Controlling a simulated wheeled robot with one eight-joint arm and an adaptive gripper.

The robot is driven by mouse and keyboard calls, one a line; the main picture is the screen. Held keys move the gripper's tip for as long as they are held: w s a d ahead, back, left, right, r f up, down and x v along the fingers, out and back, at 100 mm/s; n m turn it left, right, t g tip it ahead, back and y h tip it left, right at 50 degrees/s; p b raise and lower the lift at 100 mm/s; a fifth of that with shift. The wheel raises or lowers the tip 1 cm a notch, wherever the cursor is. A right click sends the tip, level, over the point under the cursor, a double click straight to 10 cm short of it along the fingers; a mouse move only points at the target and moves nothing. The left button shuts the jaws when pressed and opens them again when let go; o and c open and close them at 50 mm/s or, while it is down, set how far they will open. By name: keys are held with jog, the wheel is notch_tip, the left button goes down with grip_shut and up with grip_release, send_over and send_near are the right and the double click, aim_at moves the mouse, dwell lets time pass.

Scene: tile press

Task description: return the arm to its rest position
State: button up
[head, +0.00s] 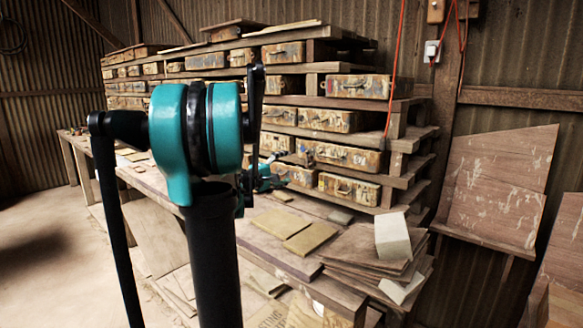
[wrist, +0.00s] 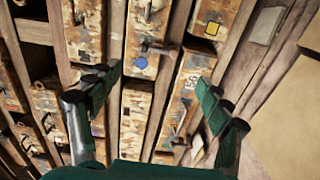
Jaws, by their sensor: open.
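My gripper is open in the wrist view (wrist: 152,100), with its two green-padded fingers spread wide and nothing held between them. Rusty, worn metal boxes (wrist: 140,60) with handles fill the space beyond the fingers in that view. In the head view my teal and black arm stands in the foreground, and part of it extends behind toward the shelves. The gripper's fingertips are hard to make out there, partly hidden by my own arm.
A wooden rack (head: 415,160) of several worn boxes (head: 345,86) stands behind a long workbench (head: 255,238). Large panels (head: 497,185) lean at the right. Floor is open at left.

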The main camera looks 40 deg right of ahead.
jog(key=shift+a, duration=0.15)
dwell(0.4)
jog(key=s+a+f+t+y, duration=0.15)
jog(key=a+f+y, duration=0.25)
jog(key=a+f, duration=0.65)
jog(key=s+a+f+m+t+y, duration=0.15)
jog(key=a+f+y, duration=0.45)
jog(key=a, duration=0.8)
jog(key=s+a+f+y, duration=0.2)
jog(key=a+f+y, duration=0.1)
jog(key=a+f, duration=0.85)
jog(key=s+a+f+y, duration=0.1)
jog(key=s+a+y, duration=0.1)
jog(key=a, duration=0.5)
jog(key=s+a+f+y, duration=0.2)
jog(key=s+a+y, duration=0.1)
jog(key=a, duration=0.4)
jog(key=shift+s+f+n, duration=0.15)
jog(key=shift+s+n, duration=0.2)
jog(key=shift+s, duration=0.3)
jog(key=shift+a, duration=0.1)
